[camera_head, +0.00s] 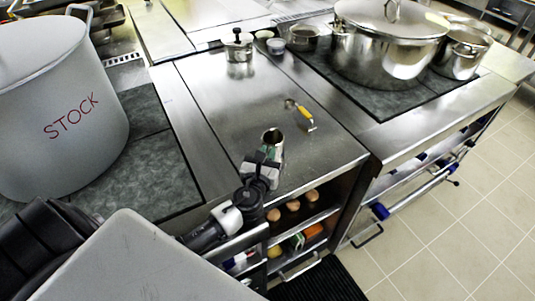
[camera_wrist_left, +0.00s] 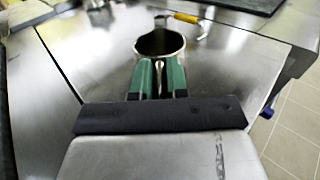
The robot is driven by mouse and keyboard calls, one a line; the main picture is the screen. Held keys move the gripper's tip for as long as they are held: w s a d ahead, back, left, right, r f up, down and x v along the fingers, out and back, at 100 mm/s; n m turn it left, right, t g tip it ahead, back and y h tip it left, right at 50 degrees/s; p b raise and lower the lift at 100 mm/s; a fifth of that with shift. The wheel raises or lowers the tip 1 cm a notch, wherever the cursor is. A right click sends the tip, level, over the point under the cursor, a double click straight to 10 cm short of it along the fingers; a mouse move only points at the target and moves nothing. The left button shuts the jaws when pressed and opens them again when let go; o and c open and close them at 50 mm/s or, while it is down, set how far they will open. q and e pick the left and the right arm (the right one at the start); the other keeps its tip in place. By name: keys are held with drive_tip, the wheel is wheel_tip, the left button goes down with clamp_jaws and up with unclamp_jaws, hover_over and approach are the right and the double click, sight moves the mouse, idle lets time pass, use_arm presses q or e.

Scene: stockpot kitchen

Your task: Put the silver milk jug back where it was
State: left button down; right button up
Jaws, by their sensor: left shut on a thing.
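The silver milk jug (camera_head: 273,137) is at the steel counter (camera_head: 235,85), near its front edge, with its dark round opening facing up. In the left wrist view the jug (camera_wrist_left: 160,43) is just ahead of the green fingers. My left gripper (camera_head: 263,165) is shut on the jug's near side; in the wrist view the green finger pads (camera_wrist_left: 160,75) close around a thin, shiny upright part that looks like its handle. The gripper hides the jug's lower side, so I cannot tell whether its base touches the counter. My right gripper is out of view.
A yellow-handled tool (camera_head: 301,115) lies beyond the jug. A small lidded pot (camera_head: 238,46) stands at the back. The large STOCK pot (camera_head: 60,105) is at left and a big lidded steel pot (camera_head: 388,45) at right. Mid-counter is clear. Eggs (camera_head: 293,205) sit on a shelf below.

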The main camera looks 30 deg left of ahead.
use_arm(q)
drive_tip(key=c, duration=1.1)
unclamp_jaws()
drive_tip(key=shift+f, duration=0.1)
drive_tip(key=shift+s, duration=0.1)
drive_tip(key=shift+b+v, duration=0.85)
drive_tip(key=shift+v, duration=5.1)
